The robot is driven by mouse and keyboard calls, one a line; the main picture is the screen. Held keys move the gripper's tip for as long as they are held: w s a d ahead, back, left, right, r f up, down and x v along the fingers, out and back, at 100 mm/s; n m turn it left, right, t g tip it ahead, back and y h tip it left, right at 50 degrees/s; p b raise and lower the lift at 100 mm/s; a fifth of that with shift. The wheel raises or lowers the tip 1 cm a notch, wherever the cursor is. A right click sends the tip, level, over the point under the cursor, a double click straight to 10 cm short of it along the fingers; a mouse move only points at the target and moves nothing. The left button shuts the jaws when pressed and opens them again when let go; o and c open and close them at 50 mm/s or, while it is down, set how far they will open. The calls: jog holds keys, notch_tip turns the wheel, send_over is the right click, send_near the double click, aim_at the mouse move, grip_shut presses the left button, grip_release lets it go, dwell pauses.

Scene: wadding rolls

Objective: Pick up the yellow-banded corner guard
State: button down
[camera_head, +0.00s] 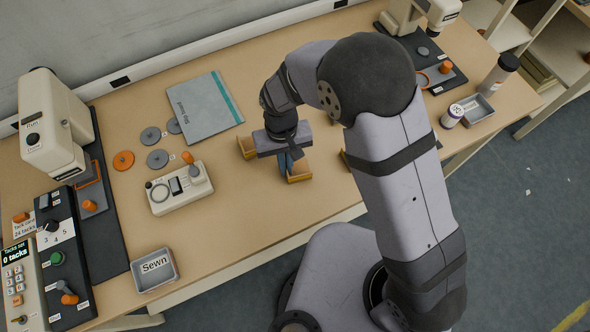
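My gripper (274,162) points down over the middle of the table, right of the grey control box. Its two orange-yellow fingers stand wide apart. A small blue piece (285,164) shows between them below the grey gripper body; I cannot tell what it is or whether it touches a finger. I cannot clearly make out a yellow-banded corner guard. A small brownish edge (343,158) shows beside my forearm, mostly hidden behind it, and I cannot tell what it belongs to.
A grey control box (180,188) and a grey folder (205,103) lie to the left. A "Sewn" tray (154,270) stands at the front left. A white machine (52,125) stands at far left. A bottle (499,74) and tray (476,108) are at right.

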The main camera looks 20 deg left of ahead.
jog(key=shift+r, duration=0.1)
notch_tip(320, 180, up, 10)
jog(key=b, duration=0.2)
dwell(0.6)
jog(key=w+a+r+n+t+p, duration=0.1)
jog(key=w+a+n, duration=0.4)
jog(key=a+n, duration=0.6)
jog(key=w+a+n+t+p, duration=0.1)
jog(key=w+a+n+p, duration=0.2)
jog(key=a+n, duration=0.8)
jog(key=shift+w+r+n+t+y, duration=0.35)
jog(key=shift+w+n, duration=0.85)
jog(key=shift+n, duration=2.4)
